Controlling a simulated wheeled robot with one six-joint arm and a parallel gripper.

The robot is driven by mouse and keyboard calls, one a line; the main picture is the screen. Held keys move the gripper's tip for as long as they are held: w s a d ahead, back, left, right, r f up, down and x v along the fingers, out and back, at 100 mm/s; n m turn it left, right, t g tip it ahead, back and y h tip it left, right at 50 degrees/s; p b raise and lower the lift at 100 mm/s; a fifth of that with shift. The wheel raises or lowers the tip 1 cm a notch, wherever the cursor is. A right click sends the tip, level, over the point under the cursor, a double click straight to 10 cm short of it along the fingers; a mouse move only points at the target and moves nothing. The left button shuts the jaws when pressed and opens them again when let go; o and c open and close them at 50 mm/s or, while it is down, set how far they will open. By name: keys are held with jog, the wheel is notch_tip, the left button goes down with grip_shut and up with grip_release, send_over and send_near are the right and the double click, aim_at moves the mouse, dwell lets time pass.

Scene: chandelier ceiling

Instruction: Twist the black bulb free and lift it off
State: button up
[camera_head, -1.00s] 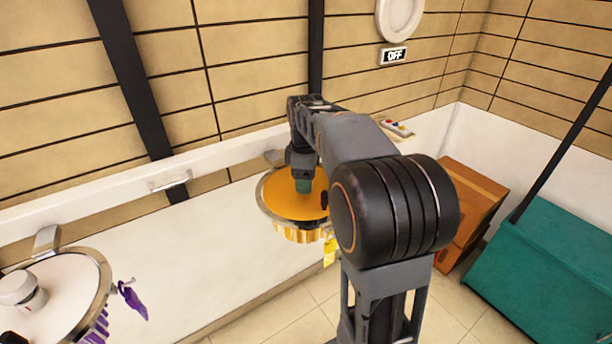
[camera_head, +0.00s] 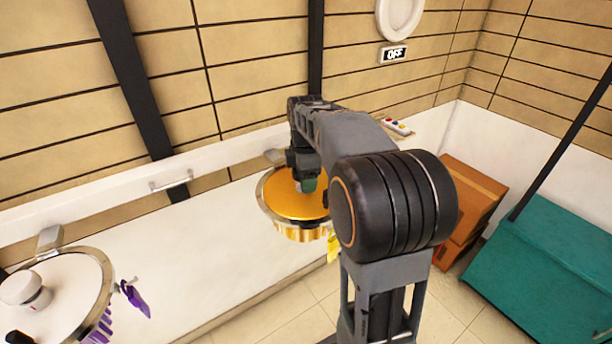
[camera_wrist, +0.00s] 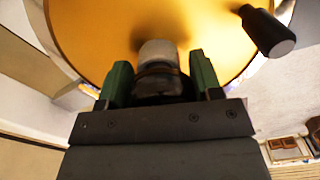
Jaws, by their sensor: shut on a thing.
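My gripper (camera_wrist: 160,82) has its two green fingers closed on a small bulb (camera_wrist: 158,52) with a pale end and a darker grey, banded body. In the head view the gripper (camera_head: 308,184) is over the golden disc (camera_head: 285,203). The bulb's pale end faces the disc; whether it touches it I cannot tell. In the wrist view the disc (camera_wrist: 100,35) fills the upper part. A separate black cylinder with a grey end (camera_wrist: 268,32) sticks out near its right edge, apart from my fingers.
A second, white disc (camera_head: 65,285) at lower left carries a white knob (camera_head: 22,290), with a purple tag (camera_head: 133,298) beside it. A white ledge (camera_head: 215,255) runs below. Orange boxes (camera_head: 470,200) and a teal box (camera_head: 550,265) stand at right.

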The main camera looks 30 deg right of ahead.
jog(key=shift+s+a, duration=0.1)
jog(key=shift+s, duration=0.05)
jog(key=shift+a+r+p, duration=0.1)
jog(key=shift+r+p, duration=1.2)
jog(key=shift+r, duration=0.1)
jog(key=shift+c, duration=0.4)
jog(key=shift+r+p, duration=0.35)
jog(key=shift+r, duration=0.1)
jog(key=shift+r+p, duration=1.8)
jog(key=shift+r, duration=0.1)
